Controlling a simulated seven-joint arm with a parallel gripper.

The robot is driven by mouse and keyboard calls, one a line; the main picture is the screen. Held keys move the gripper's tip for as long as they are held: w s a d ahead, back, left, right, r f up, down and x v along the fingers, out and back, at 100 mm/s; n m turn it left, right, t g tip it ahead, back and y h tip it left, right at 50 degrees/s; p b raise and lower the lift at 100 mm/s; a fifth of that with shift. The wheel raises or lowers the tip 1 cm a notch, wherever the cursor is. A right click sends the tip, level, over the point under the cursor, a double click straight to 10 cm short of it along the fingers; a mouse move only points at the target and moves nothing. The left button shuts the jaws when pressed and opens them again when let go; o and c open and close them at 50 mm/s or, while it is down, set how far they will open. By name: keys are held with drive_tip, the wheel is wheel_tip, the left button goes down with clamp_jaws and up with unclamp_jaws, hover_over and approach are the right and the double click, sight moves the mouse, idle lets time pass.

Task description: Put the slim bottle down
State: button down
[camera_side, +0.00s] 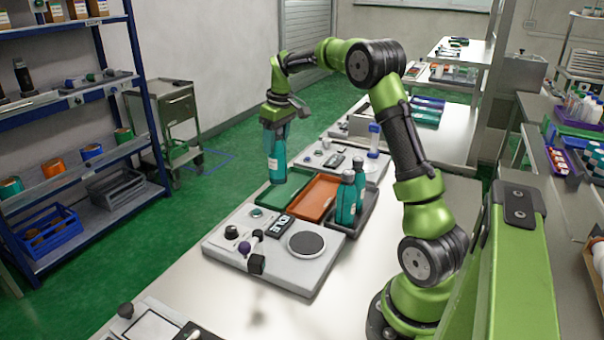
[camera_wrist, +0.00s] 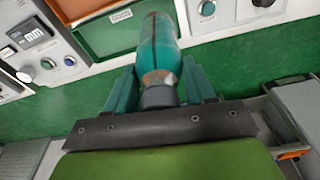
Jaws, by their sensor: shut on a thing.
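The slim bottle (camera_side: 277,169) is teal with a pale label band and hangs upright below my gripper (camera_side: 277,138). It overlaps the green tray (camera_side: 291,186) in the side view; I cannot tell whether its base touches anything.
An orange tray (camera_side: 316,191) lies right of the green one. Right of that, a dark tray (camera_side: 337,228) holds two teal bottles (camera_side: 348,195). In front stands a pale grey machine (camera_side: 270,272) with a round dark plate (camera_side: 307,244), a keypad and knobs.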

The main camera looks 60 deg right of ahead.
sight(273, 164)
drive_tip(key=shift+w+d+r+n, duration=0.2)
drive_tip(key=shift+w+r+n, duration=0.1)
drive_tip(key=shift+w+r, duration=0.2)
drive_tip(key=shift+w+d+r+n, duration=0.2)
drive_tip(key=shift+w+r+n, duration=0.1)
drive_tip(key=shift+w+r, duration=0.15)
wheel_tip(273, 164, down, 10)
drive_tip(key=shift+s+r, duration=0.1)
drive_tip(key=shift+c, duration=2)
unclamp_jaws()
drive_tip(key=shift+f, duration=0.25)
